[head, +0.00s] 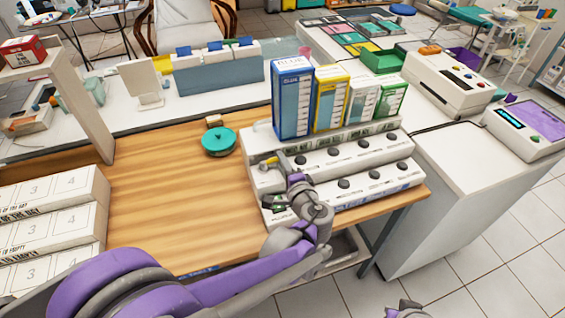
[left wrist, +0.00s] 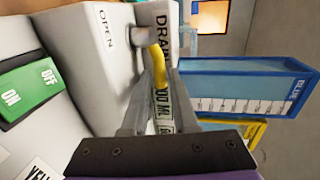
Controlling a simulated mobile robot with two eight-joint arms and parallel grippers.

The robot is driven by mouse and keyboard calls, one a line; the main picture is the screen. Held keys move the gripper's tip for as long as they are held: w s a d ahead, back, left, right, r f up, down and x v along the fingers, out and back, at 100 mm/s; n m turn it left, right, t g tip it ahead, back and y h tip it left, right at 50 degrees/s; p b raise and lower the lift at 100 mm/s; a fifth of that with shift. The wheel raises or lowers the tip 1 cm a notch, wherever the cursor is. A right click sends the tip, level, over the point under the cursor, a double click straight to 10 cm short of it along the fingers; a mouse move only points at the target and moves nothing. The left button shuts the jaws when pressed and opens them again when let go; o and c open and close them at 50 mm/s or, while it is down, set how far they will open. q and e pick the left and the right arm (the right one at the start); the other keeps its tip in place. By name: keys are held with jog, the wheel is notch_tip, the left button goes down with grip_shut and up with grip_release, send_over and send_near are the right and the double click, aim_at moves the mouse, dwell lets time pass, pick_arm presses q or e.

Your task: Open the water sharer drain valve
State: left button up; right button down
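The water sharer (head: 262,176) is a white unit on the wooden table. Its yellow drain valve lever (head: 271,161) sits at its left end. In the left wrist view the yellow lever (left wrist: 158,65) bends out from a grey stub, between labels reading OPEN and DRAIN. My left gripper (head: 287,172) is at the lever. In the left wrist view its two grey fingers (left wrist: 160,105) stand either side of the lever, with a gap between them; it looks open. My right arm shows only as a small grey and purple part at the bottom edge.
Blue, yellow and green boxes (head: 292,98) stand behind the knobs of the unit. A green ON/OFF switch (left wrist: 30,85) is beside the valve. A round teal object (head: 219,141) lies on the table. White numbered drawers (head: 50,225) stand at left.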

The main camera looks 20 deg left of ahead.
pick_arm(q)
grip_shut()
